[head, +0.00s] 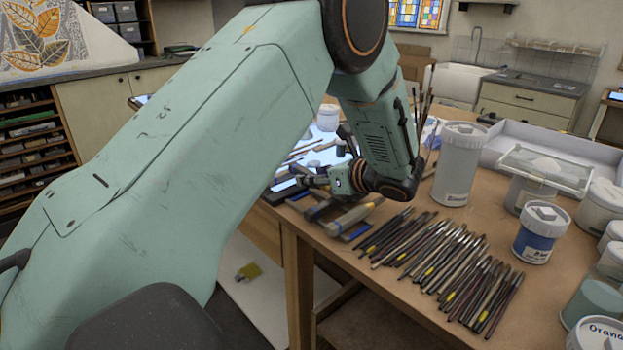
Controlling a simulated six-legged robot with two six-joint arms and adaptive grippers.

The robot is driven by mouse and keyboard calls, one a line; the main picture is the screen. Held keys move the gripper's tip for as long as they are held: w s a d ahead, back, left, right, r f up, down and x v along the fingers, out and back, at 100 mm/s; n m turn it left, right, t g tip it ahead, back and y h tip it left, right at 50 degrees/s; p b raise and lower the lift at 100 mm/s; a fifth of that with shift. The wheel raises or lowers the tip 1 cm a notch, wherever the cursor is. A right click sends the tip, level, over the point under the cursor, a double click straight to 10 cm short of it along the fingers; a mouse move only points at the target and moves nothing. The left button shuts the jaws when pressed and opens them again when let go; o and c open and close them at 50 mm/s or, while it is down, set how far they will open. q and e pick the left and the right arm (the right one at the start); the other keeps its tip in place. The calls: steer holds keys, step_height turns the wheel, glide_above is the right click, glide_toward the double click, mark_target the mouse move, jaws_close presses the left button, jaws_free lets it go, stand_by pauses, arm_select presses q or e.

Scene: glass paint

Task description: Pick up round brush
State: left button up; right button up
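Several paint brushes (445,262) lie side by side in a row on the wooden table (385,290), some with yellow marks on their handles. I cannot tell which of them is the round brush. More thin brushes stand upright behind my arm (428,100). My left arm crosses the picture from the lower left, and its wrist hangs over the table behind the row. My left gripper (335,180) is at the end of that wrist, left of the row and apart from it. Its fingers are small and dark among tools, so their opening is unclear. My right gripper is out of view.
Wide flat tools (350,217) lie left of the brush row. A tall grey canister (459,165), a blue-labelled jar (541,233), a white tray (590,150) and several paint jars crowd the back and right. Bare table lies in front of the brushes.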

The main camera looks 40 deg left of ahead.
arm_select(q)
steer(key=shift+w+a+f, duration=0.1)
steer(key=shift+w+f, duration=0.25)
steer(key=shift+w, duration=0.1)
steer(key=c, duration=0.5)
steer(key=shift+s+r, duration=0.25)
steer(key=shift+s, duration=0.1)
jaws_close()
steer(key=shift+w+f, duration=0.1)
steer(key=shift+w, duration=0.15)
